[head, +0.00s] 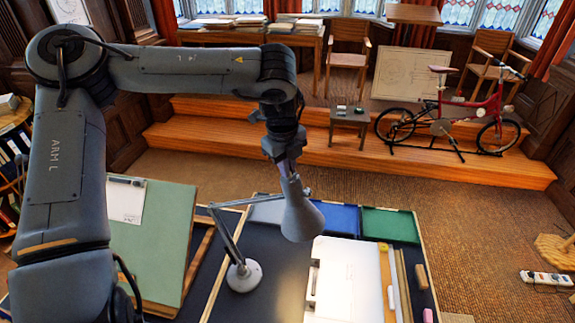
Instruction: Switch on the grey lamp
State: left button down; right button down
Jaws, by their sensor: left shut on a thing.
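The grey lamp stands on the dark board, with its round base (243,276) near the board's left part and a thin jointed arm rising from it. Its cone-shaped grey shade (300,215) points down over the board. My left gripper (286,168) reaches down from above and is shut at the narrow top end of the shade. The fingertips are small and partly merged with the lamp in the picture, so the exact contact is hard to see. My right gripper is out of view.
A green drafting board (155,240) is tilted at the left. Blue (337,218) and green (391,225) panels line the dark board's far edge. A white sheet (350,275) lies right of the lamp. A stool (349,122) and red bicycle (455,115) stand on wooden steps behind.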

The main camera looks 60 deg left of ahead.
pick_arm(q)
jog(key=shift+m+t, duration=0.3)
jog(key=shift+m, duration=1)
jog(key=shift+s+m, duration=0.1)
jog(key=shift+m, duration=0.2)
jog(key=c, duration=1.2)
grip_release()
jog(key=shift+c, duration=0.2)
jog(key=b+v, duration=0.1)
jog(key=v, duration=0.9)
jog(key=shift+r, duration=0.35)
